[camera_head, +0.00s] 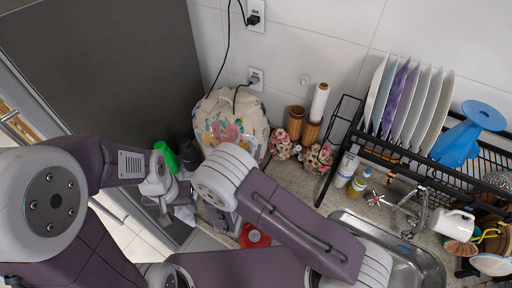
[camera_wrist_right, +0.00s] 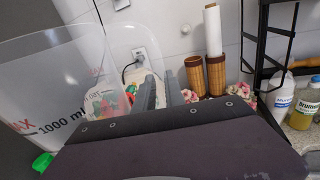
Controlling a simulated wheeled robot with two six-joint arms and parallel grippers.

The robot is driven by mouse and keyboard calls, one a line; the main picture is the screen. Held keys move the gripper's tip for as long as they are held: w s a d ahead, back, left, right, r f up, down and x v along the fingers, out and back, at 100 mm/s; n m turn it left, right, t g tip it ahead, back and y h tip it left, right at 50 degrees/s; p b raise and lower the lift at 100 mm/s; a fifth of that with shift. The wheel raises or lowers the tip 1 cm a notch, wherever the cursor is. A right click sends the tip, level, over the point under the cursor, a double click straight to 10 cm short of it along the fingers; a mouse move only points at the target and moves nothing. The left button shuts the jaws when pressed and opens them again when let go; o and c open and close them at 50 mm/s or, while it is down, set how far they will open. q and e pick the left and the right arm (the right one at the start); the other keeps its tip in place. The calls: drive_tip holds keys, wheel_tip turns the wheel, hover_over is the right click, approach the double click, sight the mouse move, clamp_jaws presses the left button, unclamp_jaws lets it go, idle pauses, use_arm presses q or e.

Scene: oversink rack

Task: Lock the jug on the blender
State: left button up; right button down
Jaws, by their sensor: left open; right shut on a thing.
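The clear jug (camera_wrist_right: 65,85), printed "1000 ml", stands at the left of the right wrist view. Its clear handle (camera_wrist_right: 133,40) runs down to my right gripper (camera_wrist_right: 160,92), which is shut on it. In the head view my right wrist hides the jug, and the gripper end (camera_head: 226,218) points down at the counter. My left gripper (camera_head: 166,207) is open at the counter's left end, left of my right one. A red round part (camera_head: 254,236) shows beside my right forearm. I cannot tell whether it belongs to the blender, whose base I cannot clearly make out.
A green-capped item (camera_head: 165,156) stands close to my left gripper. A covered appliance (camera_head: 231,122) is behind, against the wall. The black dish rack (camera_head: 345,128) with plates stands over the steel sink (camera_head: 415,262) at right. A dark tall panel (camera_head: 105,65) bounds the left.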

drive_tip(key=shift+s+d+r, duration=0.1)
drive_tip(key=shift+s, duration=0.25)
drive_tip(key=shift+w+f+b, duration=0.15)
drive_tip(key=shift+f+b, duration=0.1)
drive_tip(key=shift+b, duration=0.15)
use_arm(q)
drive_tip(key=f+b, duration=0.4)
drive_tip(key=f, duration=0.1)
drive_tip(key=shift+s+d+f, duration=0.1)
drive_tip(key=shift+s, duration=0.1)
use_arm(e)
wheel_tip(320, 180, down, 5)
drive_tip(key=shift+f, duration=0.1)
use_arm(q)
drive_tip(key=shift+f+b, duration=0.1)
drive_tip(key=shift+b, duration=0.25)
drive_tip(key=shift+f+b, duration=0.3)
use_arm(e)
drive_tip(key=shift+f, duration=0.25)
